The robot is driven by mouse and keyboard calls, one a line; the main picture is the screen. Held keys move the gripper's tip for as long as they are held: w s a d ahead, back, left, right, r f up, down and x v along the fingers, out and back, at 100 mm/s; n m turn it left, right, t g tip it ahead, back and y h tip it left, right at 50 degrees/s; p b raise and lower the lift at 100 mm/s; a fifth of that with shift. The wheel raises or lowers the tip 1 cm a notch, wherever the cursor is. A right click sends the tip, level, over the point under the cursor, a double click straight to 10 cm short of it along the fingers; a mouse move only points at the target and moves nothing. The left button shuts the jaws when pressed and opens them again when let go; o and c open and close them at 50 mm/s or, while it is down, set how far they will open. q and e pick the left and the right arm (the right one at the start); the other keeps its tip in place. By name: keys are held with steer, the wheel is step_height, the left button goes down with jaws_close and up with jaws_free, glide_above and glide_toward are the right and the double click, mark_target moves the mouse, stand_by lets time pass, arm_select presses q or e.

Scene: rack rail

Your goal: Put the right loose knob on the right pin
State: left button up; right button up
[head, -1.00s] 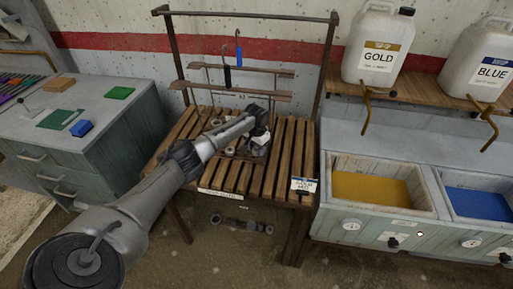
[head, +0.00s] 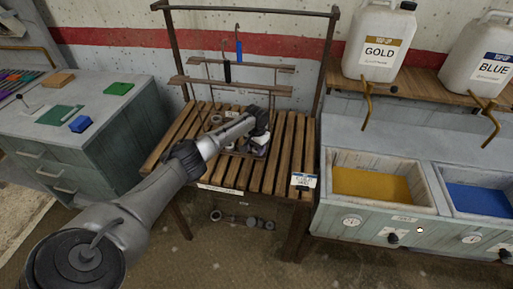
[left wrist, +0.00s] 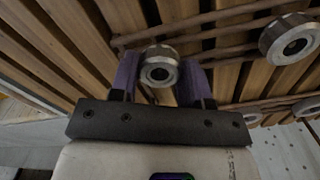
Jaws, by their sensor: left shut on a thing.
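My left gripper (head: 252,150) is low over the slatted wooden bench. In the left wrist view, the gripper's purple fingers (left wrist: 159,80) stand on either side of a round metal knob (left wrist: 159,67) and are shut on it. The knob has a bright ring face and a dark centre. A similar knob (left wrist: 290,38) is at the upper right, beside thin brown bars. More round metal pieces (left wrist: 305,107) show at the right edge. In the head view my arm hides much of this area, and I cannot make out the right pin. My right gripper is not in view.
A brown metal frame with crossbars (head: 225,80) rises behind the bench slats (head: 282,150); a blue and a black hook hang there. Grey drawers (head: 105,125) stand left. Gold and blue dye basins (head: 370,185) stand right. The bench's right side is mostly clear.

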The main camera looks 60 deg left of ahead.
arm_select(q)
steer(key=o, duration=1)
steer(key=shift+r+p, duration=1.7)
steer(key=shift+r, duration=5.25)
